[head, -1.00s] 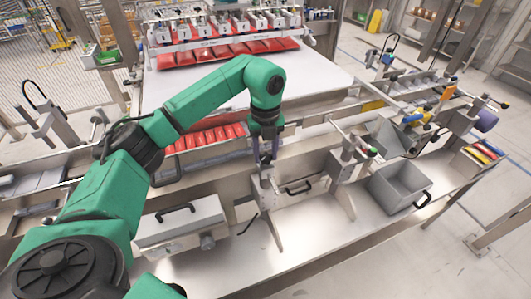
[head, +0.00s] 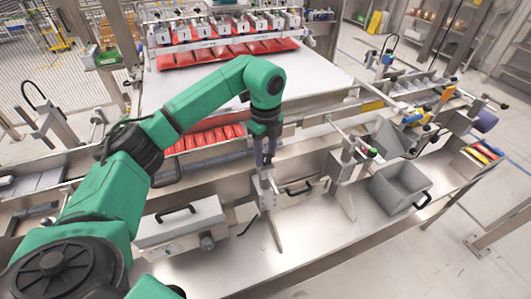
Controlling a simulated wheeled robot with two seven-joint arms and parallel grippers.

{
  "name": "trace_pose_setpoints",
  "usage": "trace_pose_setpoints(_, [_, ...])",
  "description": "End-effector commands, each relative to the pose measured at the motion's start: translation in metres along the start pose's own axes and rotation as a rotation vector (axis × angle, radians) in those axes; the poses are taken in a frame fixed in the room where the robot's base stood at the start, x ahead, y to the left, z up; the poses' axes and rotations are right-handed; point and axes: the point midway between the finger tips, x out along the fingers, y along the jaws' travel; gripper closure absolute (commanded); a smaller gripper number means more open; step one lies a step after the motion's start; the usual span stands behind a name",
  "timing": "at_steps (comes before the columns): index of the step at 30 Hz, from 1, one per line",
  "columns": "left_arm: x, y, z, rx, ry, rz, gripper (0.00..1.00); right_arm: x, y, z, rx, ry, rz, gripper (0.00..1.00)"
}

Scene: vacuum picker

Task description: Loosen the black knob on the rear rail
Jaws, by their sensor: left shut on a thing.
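My left gripper (head: 265,161) points down from the green arm and is shut at the top of an upright metal bracket (head: 268,188). The bracket stands by the long metal rails in the middle of the view. What the fingers hold is small and mostly hidden between them; it appears to be the black knob at the bracket's top. A similar bracket (head: 347,168) stands to the right, apart from my gripper. My right gripper is not in view.
A grey box with a black handle (head: 180,222) stands left of the bracket. A grey open bin (head: 398,187) stands to the right. Red packs (head: 212,138) lie in a row behind the rail. The metal deck (head: 310,235) in front is mostly clear.

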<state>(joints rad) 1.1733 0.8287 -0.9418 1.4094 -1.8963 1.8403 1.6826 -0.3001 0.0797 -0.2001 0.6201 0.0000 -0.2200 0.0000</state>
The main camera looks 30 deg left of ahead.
Motion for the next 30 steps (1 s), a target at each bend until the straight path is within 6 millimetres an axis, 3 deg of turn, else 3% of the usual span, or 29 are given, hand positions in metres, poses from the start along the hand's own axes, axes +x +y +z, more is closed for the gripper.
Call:
trace_pose_setpoints(8, [-0.002,-0.001,0.001,-0.005,-0.001,-0.005,1.0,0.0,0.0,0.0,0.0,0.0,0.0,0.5])
trace_pose_setpoints(9, [-0.002,-0.001,0.001,-0.005,-0.001,-0.005,0.51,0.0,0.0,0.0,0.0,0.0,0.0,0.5])
trace_pose_setpoints(11, [-0.002,-0.001,0.001,-0.005,-0.001,-0.005,0.28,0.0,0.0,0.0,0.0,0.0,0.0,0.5])
trace_pose_setpoints(12, [-0.001,-0.001,0.001,-0.004,-0.001,-0.004,0.25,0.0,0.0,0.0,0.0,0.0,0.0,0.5])
trace_pose_setpoints(23, [-0.005,-0.001,0.0,-0.002,0.0,-0.004,0.25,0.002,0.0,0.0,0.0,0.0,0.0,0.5])
trace_pose_setpoints(26, [-0.018,-0.002,0.001,-0.002,-0.001,-0.006,0.25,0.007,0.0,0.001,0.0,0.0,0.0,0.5])
trace_pose_setpoints(30, [-0.056,-0.002,0.0,-0.002,0.0,-0.01,0.25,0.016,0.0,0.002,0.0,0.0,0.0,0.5])
